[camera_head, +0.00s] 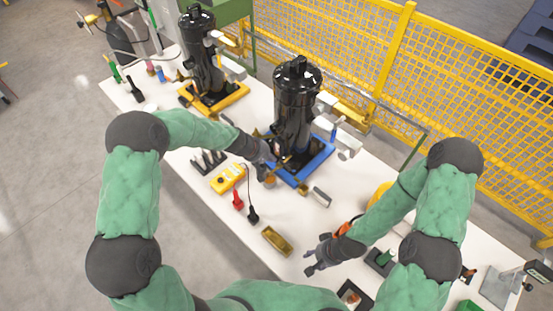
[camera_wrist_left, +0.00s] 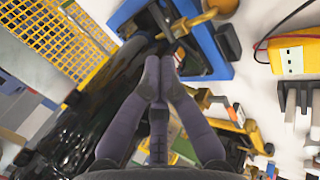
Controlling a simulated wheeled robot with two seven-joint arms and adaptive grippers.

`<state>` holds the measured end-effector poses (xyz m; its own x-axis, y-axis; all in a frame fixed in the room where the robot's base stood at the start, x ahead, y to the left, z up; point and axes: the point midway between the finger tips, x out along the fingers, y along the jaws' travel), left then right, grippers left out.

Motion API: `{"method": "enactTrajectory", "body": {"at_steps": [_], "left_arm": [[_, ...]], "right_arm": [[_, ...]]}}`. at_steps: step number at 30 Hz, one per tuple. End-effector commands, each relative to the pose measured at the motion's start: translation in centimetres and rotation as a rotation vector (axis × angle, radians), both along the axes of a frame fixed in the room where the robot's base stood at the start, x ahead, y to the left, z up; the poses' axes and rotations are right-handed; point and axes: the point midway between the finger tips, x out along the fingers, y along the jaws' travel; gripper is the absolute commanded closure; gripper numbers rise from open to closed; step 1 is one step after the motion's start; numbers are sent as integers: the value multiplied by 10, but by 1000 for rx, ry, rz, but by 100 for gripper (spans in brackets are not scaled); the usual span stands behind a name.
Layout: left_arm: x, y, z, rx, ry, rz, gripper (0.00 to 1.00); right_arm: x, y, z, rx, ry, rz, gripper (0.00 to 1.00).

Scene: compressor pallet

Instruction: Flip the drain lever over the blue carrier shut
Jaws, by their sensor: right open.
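The blue carrier (camera_head: 311,170) stands on the white bench and holds a tall black compressor (camera_head: 296,100). In the left wrist view the blue carrier (camera_wrist_left: 216,50) lies just beyond my fingertips. A yellow-brass lever piece (camera_wrist_left: 194,22) with an orange-brown knob (camera_wrist_left: 224,5) shows over its edge; I cannot tell whether the lever is open or shut. My left gripper (camera_head: 268,172) is at the carrier's front left corner. In the wrist view its fingertips (camera_wrist_left: 160,62) are together, with nothing clearly between them. My right gripper (camera_head: 312,262) is open and empty, low over the bench front.
A second black compressor (camera_head: 201,60) stands on a yellow carrier (camera_head: 230,95) at the back left. A yellow meter (camera_head: 228,177), with red and black probes, and a brass-coloured tray (camera_head: 277,241) lie in front. A yellow mesh fence (camera_head: 460,95) runs behind the bench.

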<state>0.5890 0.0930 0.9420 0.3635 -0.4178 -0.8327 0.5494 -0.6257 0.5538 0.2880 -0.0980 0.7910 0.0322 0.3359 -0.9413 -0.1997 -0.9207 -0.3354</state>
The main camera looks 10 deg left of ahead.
Motion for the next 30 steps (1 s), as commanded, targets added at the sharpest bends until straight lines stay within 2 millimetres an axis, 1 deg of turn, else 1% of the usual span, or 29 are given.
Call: {"method": "enactTrajectory", "body": {"at_steps": [1, 3, 9, 14, 30], "left_arm": [[-3, 5, 11, 0, -3, 2, 100], [-8, 9, 20, 1, -3, 2, 100], [-16, 16, 36, 0, -2, 0, 100], [-19, 18, 39, 0, 0, 0, 100], [-18, 18, 39, 0, 0, 0, 100]], "right_arm": [[0, 0, 3, 0, 0, 0, 55], [0, 0, 5, 0, 0, 0, 55], [0, 0, 8, 0, 0, 0, 55], [0, 0, 8, 0, 0, 0, 55], [0, 0, 8, 0, 0, 0, 55]]}}
